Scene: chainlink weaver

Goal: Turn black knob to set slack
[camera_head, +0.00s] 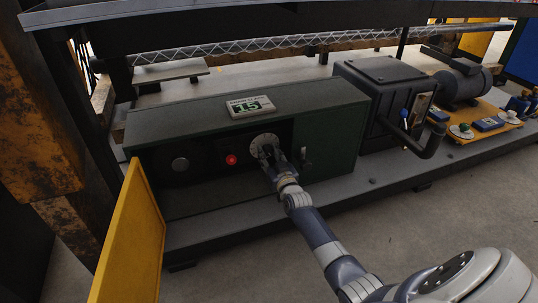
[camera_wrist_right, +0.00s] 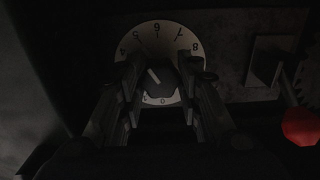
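The black knob (camera_wrist_right: 160,77) sits at the centre of a pale numbered dial (camera_wrist_right: 157,34) in the right wrist view. A light pointer line on it slants to the upper left, roughly toward the 5. My right gripper (camera_wrist_right: 163,72) has its fingers on either side of the knob; they stand apart, and I cannot tell whether they touch it. In the head view my right gripper (camera_head: 269,156) reaches the dial (camera_head: 263,140) on the dark green cabinet (camera_head: 336,150) and hides the knob. A display (camera_head: 250,106) on top shows green digits, seemingly 15 or 1.5. My left gripper is not in view.
A yellow panel (camera_head: 130,240) stands open at the left. A black box (camera_head: 380,90) with a crank handle (camera_head: 428,145) stands at the right.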

